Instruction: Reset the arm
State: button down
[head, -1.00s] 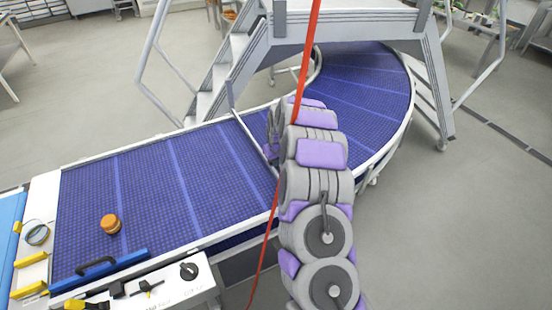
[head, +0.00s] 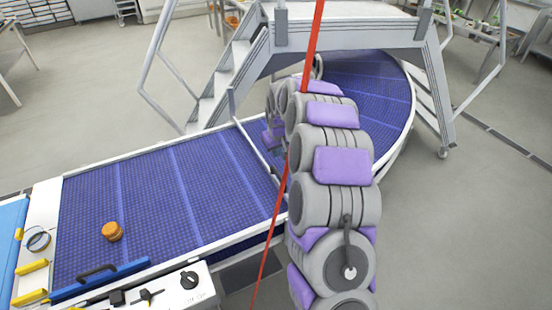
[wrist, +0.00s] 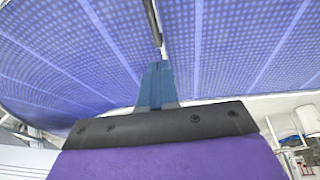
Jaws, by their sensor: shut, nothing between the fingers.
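My arm (head: 334,205) is raised at the right of the middle in the head view, its grey and purple links curving forward over the conveyor. My gripper shows in the wrist view (wrist: 157,68) as blue-teal fingers pressed together, with nothing between them. It points at the blue conveyor belt (wrist: 240,45); the distance to the belt is hard to tell. In the head view the far end of the arm is partly hidden behind its own links.
The blue conveyor (head: 160,195) runs from lower left and curves under a grey stepped platform (head: 340,28). An orange-brown round item (head: 112,231) lies on the belt at left. A control panel (head: 180,288) sits at the front edge.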

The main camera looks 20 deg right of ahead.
jog(key=s+a+r+g+b, duration=0.1)
jog(key=s+a+r, duration=0.1)
jog(key=s+a, duration=0.3)
jog(key=s+a+r+y+b, duration=0.1)
jog(key=s+a+r, duration=0.2)
jog(key=s, duration=0.4)
jog(key=s+a+r+g+b, duration=0.1)
jog(key=s+a+r, duration=0.1)
jog(key=s+a, duration=0.25)
jog(key=s+a+f+g+b, duration=0.1)
jog(key=s+a, duration=0.1)
jog(key=s, duration=1.3)
jog(key=s+a+f+g+b, duration=0.1)
jog(key=s+a+g+b, duration=0.1)
jog(key=s, duration=1.4)
jog(key=shift+a+f+b, duration=0.2)
jog(key=shift+a+b, duration=0.1)
jog(key=shift+a, duration=0.15)
jog(key=shift+a, duration=0.1)
